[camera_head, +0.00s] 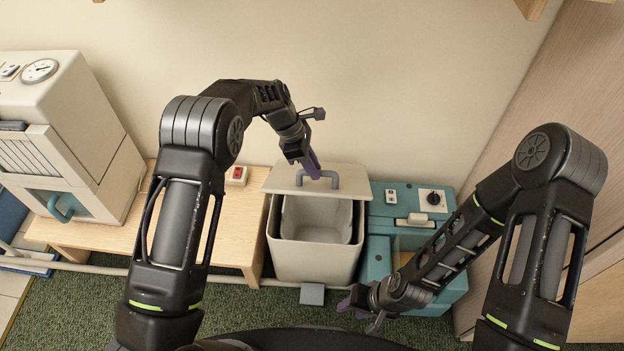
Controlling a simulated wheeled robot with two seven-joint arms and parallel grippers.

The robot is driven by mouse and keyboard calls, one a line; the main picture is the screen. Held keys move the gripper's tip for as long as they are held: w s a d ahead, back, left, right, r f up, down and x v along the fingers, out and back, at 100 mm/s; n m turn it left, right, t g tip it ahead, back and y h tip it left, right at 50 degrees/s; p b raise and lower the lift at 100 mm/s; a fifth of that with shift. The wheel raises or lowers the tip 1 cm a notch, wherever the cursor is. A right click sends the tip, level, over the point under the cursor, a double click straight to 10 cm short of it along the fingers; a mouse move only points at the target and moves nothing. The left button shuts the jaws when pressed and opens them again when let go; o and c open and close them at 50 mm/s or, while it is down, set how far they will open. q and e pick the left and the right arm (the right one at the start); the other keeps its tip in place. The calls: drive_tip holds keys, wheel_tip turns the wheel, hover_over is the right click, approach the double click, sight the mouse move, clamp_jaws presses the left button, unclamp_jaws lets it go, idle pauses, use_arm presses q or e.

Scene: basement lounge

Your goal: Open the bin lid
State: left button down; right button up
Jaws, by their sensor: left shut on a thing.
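The bin (313,258) is a pale grey box standing on the green carpet, with a grey pedal (312,294) at its front foot. Its lid (346,182) is raised and tilted up at the back, with a grey loop handle on it. The bin's front part is uncovered and its grey inside shows. My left gripper (312,170) is shut on the lid handle (329,180). My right gripper (354,305) is low in front of the bin's right corner, near the carpet; its fingers are too small and dark to tell if they are open.
A teal machine (376,258) with a dial and switch stands close against the bin's right side. A wooden table (236,225) is at its left, carrying a small box with a red switch (237,175) and a large cream machine (70,125). The wall is behind.

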use_arm(q)
drive_tip(key=shift+w, duration=0.55)
drive_tip(key=c, duration=1.8)
unclamp_jaws()
drive_tip(key=o, duration=0.3)
drive_tip(key=shift+w+f, duration=0.15)
drive_tip(key=shift+o, duration=0.8)
drive_tip(key=v, duration=0.8)
